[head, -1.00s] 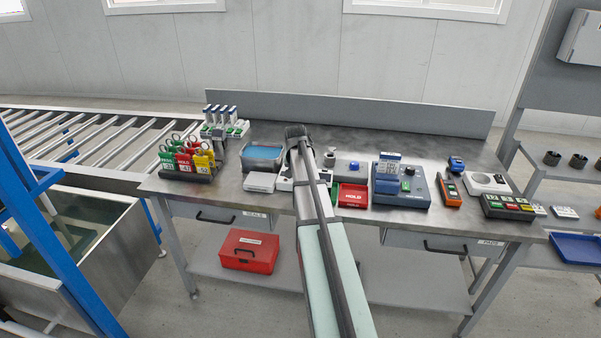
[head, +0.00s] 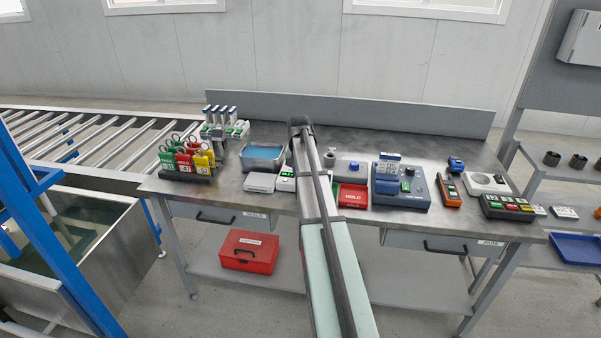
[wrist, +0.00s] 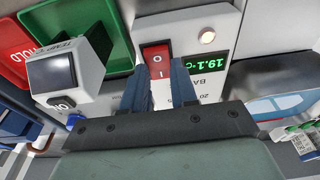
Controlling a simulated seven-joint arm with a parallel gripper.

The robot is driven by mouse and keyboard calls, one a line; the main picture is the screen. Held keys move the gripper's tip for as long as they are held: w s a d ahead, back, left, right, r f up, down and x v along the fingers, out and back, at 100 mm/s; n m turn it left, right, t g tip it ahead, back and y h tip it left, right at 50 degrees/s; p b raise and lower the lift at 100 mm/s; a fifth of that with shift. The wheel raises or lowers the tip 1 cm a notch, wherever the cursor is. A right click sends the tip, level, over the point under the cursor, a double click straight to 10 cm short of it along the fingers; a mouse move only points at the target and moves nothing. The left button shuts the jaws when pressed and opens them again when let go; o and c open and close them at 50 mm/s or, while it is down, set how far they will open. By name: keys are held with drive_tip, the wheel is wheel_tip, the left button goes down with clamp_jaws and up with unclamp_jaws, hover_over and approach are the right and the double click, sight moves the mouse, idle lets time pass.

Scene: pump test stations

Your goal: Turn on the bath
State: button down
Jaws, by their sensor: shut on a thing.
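The bath's white control box (wrist: 205,75) fills the middle of the wrist view. It carries a red rocker switch (wrist: 156,60) marked O and I, a pale, warm-looking lamp (wrist: 207,36) and a green display (wrist: 208,64) that reads about 19.1, upside down. My gripper (wrist: 160,85) has its two blue fingers on either side of the switch and is shut on it. In the head view the box (head: 286,184) is partly behind my arm, with a green glow on it. The metal basin of blue liquid (head: 263,152) stands beside it; my fingers are hidden there.
A white box with a dark screen (wrist: 55,72) stands close to my fingers in the wrist view. The red HOLD tray (head: 352,203) lies right of my arm. A blue-grey pump station (head: 415,198) stands farther right, and a rack of coloured tags (head: 188,174) at left.

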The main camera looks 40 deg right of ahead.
drive_tip(key=shift+w+d+g+y, duration=0.1)
drive_tip(key=shift+g+y, duration=0.2)
drive_tip(key=c, duration=0.9)
unclamp_jaws()
drive_tip(key=shift+r, duration=0.15)
drive_tip(key=r, duration=0.9)
drive_tip(key=s+a+r, duration=0.1)
drive_tip(key=r, duration=0.3)
drive_tip(key=shift+r, duration=0.25)
